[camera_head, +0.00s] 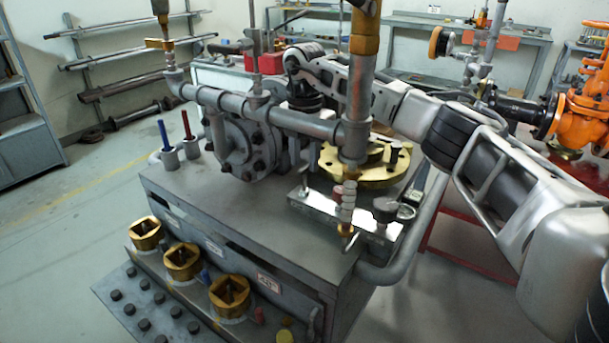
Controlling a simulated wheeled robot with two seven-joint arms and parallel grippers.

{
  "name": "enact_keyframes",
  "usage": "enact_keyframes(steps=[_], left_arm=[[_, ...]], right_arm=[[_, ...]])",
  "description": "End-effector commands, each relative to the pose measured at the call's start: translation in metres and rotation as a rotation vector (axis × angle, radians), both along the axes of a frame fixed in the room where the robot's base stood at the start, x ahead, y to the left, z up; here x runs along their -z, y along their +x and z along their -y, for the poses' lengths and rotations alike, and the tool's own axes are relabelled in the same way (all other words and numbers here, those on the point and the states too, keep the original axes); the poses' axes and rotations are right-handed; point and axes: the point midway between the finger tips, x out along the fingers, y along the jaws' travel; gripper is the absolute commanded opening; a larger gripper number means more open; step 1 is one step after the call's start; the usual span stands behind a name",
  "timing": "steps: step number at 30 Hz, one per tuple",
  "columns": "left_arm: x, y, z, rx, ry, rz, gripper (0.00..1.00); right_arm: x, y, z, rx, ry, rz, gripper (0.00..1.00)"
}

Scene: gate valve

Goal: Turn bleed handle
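A grey pipe assembly (235,103) stands on a metal bench. Below its right vertical pipe hangs a small fitting (347,205) with a reddish part and a brass tip. A brass valve with a flat lever (159,43) sits on the upper left pipe. I cannot tell which part is the bleed handle. My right arm comes in from the right and passes behind the vertical pipe. My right gripper (304,100) points down behind the horizontal pipe, near the grey flanged valve body (248,148). Its fingertips are hidden, so its opening and any contact are unclear. My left gripper is not in view.
A brass flange (363,160) lies on the bench (197,193) at the right. Blue and red upright handles (186,125) stand at the left. Several brass square sockets (182,261) line the front. An orange valve (580,110) is at far right. The floor at left is clear.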

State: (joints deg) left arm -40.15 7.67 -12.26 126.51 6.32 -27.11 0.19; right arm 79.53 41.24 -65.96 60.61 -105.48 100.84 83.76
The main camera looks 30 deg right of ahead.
Motion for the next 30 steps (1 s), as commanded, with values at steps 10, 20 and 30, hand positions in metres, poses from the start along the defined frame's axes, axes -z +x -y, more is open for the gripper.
enact_keyframes(steps=[10,20,30], left_arm=[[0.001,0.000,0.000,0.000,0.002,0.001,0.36],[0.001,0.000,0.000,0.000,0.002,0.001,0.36],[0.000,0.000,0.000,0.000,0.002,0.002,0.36]], right_arm=[[0.045,0.000,0.000,0.000,0.000,0.000,0.32],[0.048,0.000,0.000,0.000,0.000,0.001,0.32],[0.048,0.000,0.000,-0.002,0.000,0.001,0.00]])
